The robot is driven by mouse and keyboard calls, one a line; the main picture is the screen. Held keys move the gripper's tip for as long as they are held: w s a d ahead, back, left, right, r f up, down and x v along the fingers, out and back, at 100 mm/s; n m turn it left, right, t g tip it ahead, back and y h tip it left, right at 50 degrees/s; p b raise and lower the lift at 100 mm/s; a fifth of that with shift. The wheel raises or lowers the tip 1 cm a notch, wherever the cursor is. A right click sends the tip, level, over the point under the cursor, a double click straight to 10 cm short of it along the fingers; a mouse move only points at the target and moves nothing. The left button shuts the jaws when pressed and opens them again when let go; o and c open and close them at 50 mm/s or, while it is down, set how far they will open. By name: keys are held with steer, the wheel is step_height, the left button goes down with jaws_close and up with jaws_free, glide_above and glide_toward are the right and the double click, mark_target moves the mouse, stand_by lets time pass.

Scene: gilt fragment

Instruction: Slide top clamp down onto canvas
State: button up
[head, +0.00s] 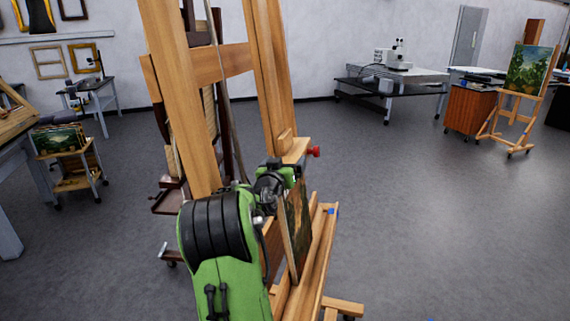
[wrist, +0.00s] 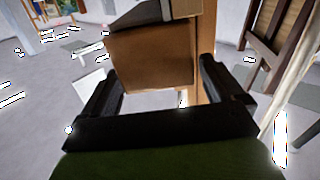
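The wooden easel (head: 181,90) stands in front of me in the head view. Its top clamp (head: 295,148) is a wooden block with a red knob (head: 314,152) on its right. The canvas (head: 298,215) stands below the clamp, seen nearly edge-on, on the easel's lower ledge (head: 318,255). My gripper (head: 291,172) is just below the clamp, beside the canvas top; its fingers are hard to make out there. In the wrist view my gripper (wrist: 162,88) has its black fingers wide apart. A wooden block (wrist: 150,60), apparently the clamp, shows between them; contact is unclear.
A dark wooden easel (wrist: 265,50) stands close behind. A small cart with paintings (head: 62,140) is at the left. A microscope table (head: 385,75), a red-brown cabinet (head: 469,110) and another easel with a painting (head: 528,70) are at the right. Floor at the right is clear.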

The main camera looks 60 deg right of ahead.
steer(key=shift+r, duration=0.1)
steer(key=s+a+b, duration=0.2)
steer(key=a+b, duration=0.2)
steer(key=a, duration=1.1)
steer(key=shift+s+a, duration=0.25)
steer(key=shift+a, duration=0.05)
